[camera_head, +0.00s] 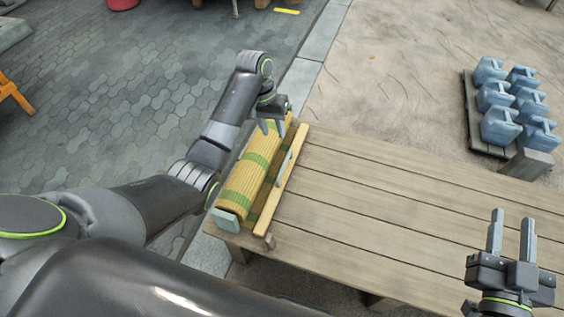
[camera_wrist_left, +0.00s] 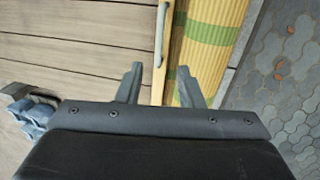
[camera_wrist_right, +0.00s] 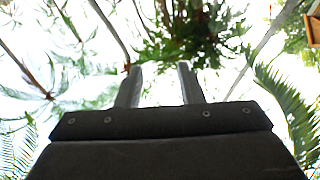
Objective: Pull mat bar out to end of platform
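A yellow rolled mat (camera_head: 248,175) with green bands lies along the left end of the wooden platform (camera_head: 370,200). The mat bar (camera_head: 283,190), a pale wooden strip with a grey handle, runs along the roll's right side; the bar also shows in the left wrist view (camera_wrist_left: 158,60). My left gripper (camera_head: 270,127) is open near the bar's far end. In the left wrist view its fingers (camera_wrist_left: 160,88) appear on either side of the bar's line; I cannot tell their height above it. My right gripper (camera_head: 511,237) is open, empty and pointing up at the right.
The platform's planks right of the bar are clear. Several blue-grey jugs (camera_head: 497,125) stand on a dark pallet (camera_head: 475,118) beyond the platform at the back right. Grey paving (camera_head: 130,90) lies to the left, and pale ground (camera_head: 400,80) lies behind the platform.

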